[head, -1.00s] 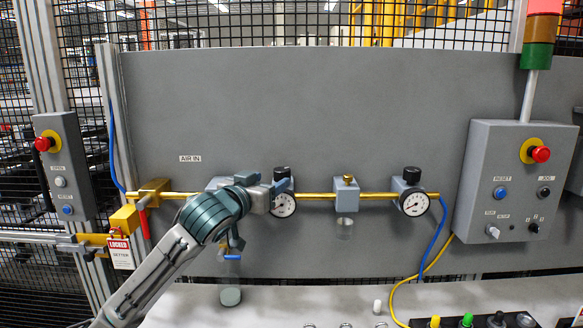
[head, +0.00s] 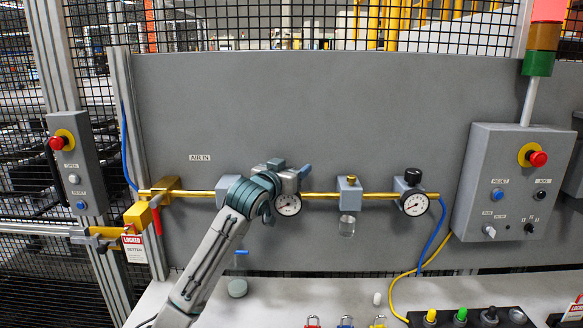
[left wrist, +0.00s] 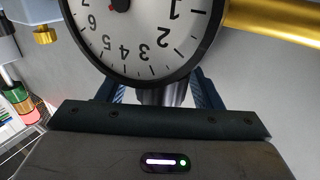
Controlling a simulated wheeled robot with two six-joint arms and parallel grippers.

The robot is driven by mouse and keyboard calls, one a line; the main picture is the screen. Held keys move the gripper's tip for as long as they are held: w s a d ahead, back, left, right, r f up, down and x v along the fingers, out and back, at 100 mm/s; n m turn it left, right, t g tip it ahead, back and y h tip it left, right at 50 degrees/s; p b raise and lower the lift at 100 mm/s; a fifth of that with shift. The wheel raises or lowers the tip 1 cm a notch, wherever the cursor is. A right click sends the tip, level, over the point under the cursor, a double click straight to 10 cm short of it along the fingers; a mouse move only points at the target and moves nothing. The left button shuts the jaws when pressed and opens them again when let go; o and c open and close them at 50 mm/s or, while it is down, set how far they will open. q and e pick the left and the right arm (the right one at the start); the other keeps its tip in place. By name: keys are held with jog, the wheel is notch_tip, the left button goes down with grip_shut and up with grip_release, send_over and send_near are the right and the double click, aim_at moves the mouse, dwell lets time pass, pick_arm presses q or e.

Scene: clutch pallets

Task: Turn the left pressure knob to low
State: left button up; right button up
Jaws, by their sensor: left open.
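The left pressure gauge (head: 288,204) has a white dial and hangs on the brass pipe; it fills the top of the left wrist view (left wrist: 150,35), upside down. My left gripper (head: 291,168) is just above this gauge and hides the left black knob in the head view. In the left wrist view, its open blue fingers (left wrist: 158,92) stand on either side of a short grey cylinder (left wrist: 163,96) next to the gauge. Contact cannot be told. My right gripper is not in view.
The right regulator has a black knob (head: 413,176) and its own gauge (head: 415,203). A block with a clear bowl (head: 347,226) sits between the regulators. A control box (head: 510,190) is at the right. Padlocks (head: 345,322) lie on the bench below.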

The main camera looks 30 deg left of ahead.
pick_arm(q)
jog(key=shift+c, duration=0.2)
jog(key=shift+w, duration=0.1)
jog(key=c, duration=0.9)
jog(key=shift+c, duration=0.2)
jog(key=shift+n+y, duration=0.3)
jog(key=shift+y, duration=0.2)
